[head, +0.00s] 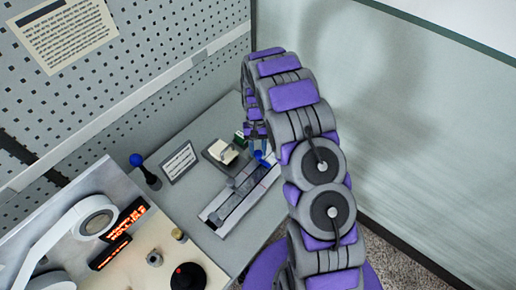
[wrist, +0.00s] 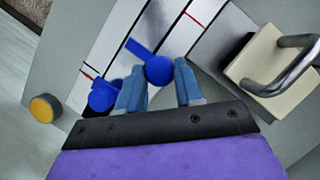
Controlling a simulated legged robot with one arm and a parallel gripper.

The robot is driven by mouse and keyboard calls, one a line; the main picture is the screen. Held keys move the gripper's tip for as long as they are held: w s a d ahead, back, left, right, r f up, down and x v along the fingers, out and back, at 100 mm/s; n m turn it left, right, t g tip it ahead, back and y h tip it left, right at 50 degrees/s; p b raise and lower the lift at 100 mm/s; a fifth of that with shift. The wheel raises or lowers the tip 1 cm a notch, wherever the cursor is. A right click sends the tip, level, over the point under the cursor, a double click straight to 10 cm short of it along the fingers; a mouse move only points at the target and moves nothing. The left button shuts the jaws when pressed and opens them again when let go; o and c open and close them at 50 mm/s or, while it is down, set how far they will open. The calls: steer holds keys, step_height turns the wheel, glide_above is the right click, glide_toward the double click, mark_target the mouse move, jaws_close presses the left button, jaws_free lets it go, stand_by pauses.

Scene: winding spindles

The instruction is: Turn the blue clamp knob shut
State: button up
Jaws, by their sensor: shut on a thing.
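The blue clamp knob (wrist: 159,70) has a round head and a short flat blue arm pointing up and left in the wrist view. My gripper (wrist: 158,66) has its two light blue fingers on either side of the round head and is shut on it. A second blue round shape (wrist: 103,95) with a short arm shows just left of the left finger, partly hidden by it. In the head view my gripper (head: 258,142) is small, reaching down to the blue knob (head: 259,156) at the far end of a pale slotted rail (head: 212,214).
A cream block (wrist: 252,70) with a metal handle stands close to the right of my gripper. A yellow-topped button (wrist: 42,108) is at the left. In the head view a blue ball-topped lever (head: 136,159), a small sign (head: 179,162) and a control panel (head: 135,258) stand further left.

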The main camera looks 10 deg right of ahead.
steer(key=shift+w, duration=0.15)
steer(key=o, duration=1)
steer(key=shift+r, duration=0.1)
steer(key=p+v, duration=0.1)
steer(key=v, duration=1.6)
